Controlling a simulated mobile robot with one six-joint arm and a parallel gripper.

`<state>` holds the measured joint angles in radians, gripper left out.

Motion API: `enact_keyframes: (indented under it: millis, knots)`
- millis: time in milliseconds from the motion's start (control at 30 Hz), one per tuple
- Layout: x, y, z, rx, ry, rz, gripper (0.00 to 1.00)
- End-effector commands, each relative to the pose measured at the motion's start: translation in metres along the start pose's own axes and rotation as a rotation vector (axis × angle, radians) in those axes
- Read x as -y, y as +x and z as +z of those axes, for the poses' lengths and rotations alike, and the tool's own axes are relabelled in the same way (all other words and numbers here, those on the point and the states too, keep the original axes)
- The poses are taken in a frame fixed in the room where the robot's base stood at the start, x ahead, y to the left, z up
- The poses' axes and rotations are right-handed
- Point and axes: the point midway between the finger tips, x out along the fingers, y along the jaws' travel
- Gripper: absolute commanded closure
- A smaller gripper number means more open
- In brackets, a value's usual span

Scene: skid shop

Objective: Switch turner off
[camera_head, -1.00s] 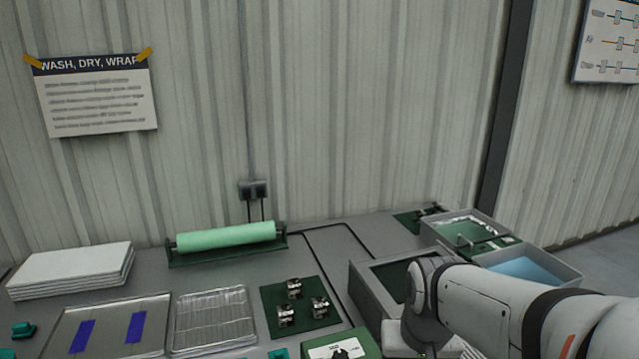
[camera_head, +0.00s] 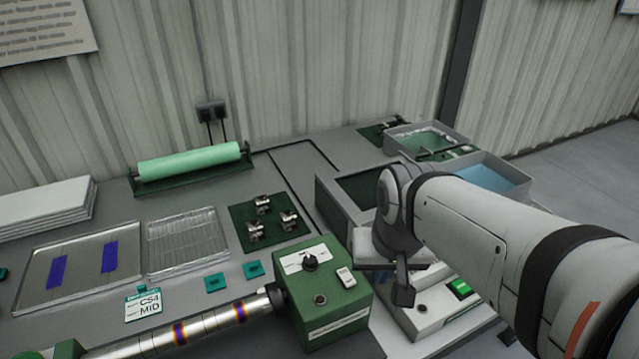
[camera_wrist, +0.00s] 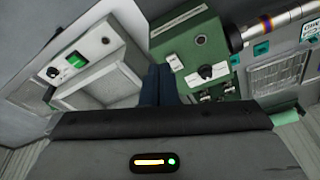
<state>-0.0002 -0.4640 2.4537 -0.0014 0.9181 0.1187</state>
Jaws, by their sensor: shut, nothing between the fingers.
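The turner is a green box (camera_head: 330,318) at the front of the bench, with a metal shaft (camera_head: 205,327) with coloured bands running left from it. Its top has a black knob (camera_head: 310,262) on a white plate and a pale rocker switch (camera_head: 346,277). A round dark button (camera_head: 320,299) sits on the front part. The wrist view also shows the box (camera_wrist: 190,28), knob (camera_wrist: 207,72) and rocker switch (camera_wrist: 175,61). My gripper (camera_head: 403,292) is shut and empty, right of the box and apart from it. Its dark fingers (camera_wrist: 158,82) show beside the switch in the wrist view.
A grey basin (camera_head: 335,205) and a white unit with a green lit switch (camera_head: 460,288) stand right of the turner. Metal parts on a green mat (camera_head: 240,220), a wire rack (camera_head: 180,245) and a tray (camera_head: 35,275) lie behind left. A CS4 MID tag (camera_head: 144,304) lies near the shaft.

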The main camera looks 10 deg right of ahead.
Motion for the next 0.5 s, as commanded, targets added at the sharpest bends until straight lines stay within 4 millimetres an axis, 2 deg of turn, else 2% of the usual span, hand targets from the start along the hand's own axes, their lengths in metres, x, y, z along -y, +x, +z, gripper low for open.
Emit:
enact_keyframes:
  millis: [267,500]
  knots:
    - [0.015,0.014,-0.062,0.097,0.461,0.031,1.00]
    - [0.029,0.038,-0.112,0.162,0.863,0.096,1.00]
